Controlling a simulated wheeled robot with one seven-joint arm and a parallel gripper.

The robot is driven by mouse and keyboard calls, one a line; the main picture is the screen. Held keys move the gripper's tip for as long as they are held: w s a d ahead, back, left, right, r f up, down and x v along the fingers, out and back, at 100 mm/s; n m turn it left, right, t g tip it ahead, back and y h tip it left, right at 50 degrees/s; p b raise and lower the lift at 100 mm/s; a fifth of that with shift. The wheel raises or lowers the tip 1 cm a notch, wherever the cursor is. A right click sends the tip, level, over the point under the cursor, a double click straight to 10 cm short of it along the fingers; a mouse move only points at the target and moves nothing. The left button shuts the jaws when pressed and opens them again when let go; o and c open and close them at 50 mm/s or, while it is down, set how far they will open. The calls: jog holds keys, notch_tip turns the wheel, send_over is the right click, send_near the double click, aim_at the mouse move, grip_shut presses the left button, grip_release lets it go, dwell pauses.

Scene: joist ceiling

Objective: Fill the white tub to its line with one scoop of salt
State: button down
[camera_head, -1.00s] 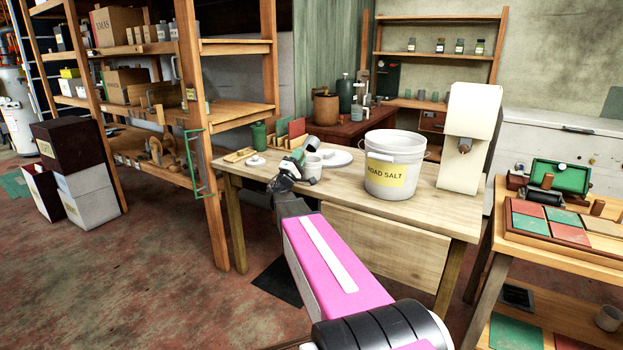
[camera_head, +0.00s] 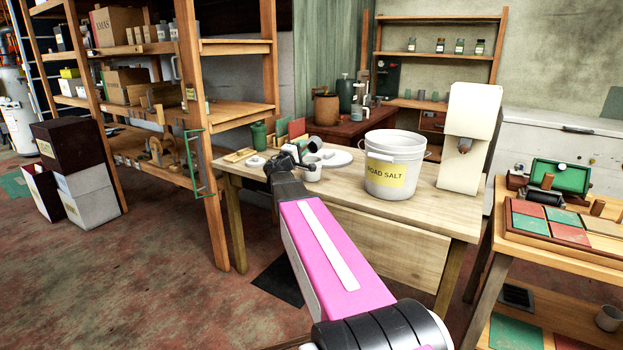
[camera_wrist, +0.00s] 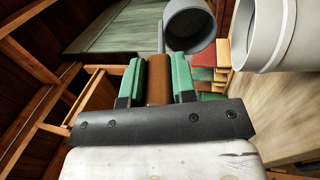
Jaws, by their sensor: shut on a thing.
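My gripper (camera_head: 288,155) is over the left part of the wooden table. In the wrist view my gripper (camera_wrist: 157,82) has its green fingers shut on the brown handle of a scoop. The scoop's grey cup (camera_wrist: 190,28) is tilted with its dark mouth showing; whether any salt is inside I cannot tell. The scoop cup also shows just past the gripper in the head view (camera_head: 315,143). The small white tub (camera_head: 312,173) stands on the table beside the gripper, and fills the wrist view's upper right (camera_wrist: 258,42). Its line and contents are hidden.
A large white bucket labelled ROAD SALT (camera_head: 392,178) stands mid-table. A white dispenser (camera_head: 470,135) is right of it. A white plate (camera_head: 340,157) lies behind the tub. The table's front right is clear.

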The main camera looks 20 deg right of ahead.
aim_at(313, 138)
jog(key=d+g+y, duration=0.1)
jog(key=w+r+y, duration=0.1)
jog(key=w+d+g+y, duration=0.1)
jog(key=shift+d+r+g, duration=0.25)
jog(key=shift+d+g, duration=0.05)
jog(key=d+g+y, duration=0.1)
jog(key=w+d+r+g+y, duration=0.1)
jog(key=y, duration=0.1)
jog(key=w+d+g+y, duration=0.1)
jog(key=shift+w+r, duration=0.2)
jog(key=w+d+r+g+y, duration=0.3)
jog(key=w+d+g+y, duration=0.1)
jog(key=y, duration=0.4)
jog(key=d+g, duration=0.1)
jog(key=g, duration=0.1)
jog(key=shift+w+d+g+y, duration=0.2)
jog(key=shift+d+g+y, duration=0.1)
jog(key=shift+d+y, duration=0.1)
jog(key=shift+r, duration=0.1)
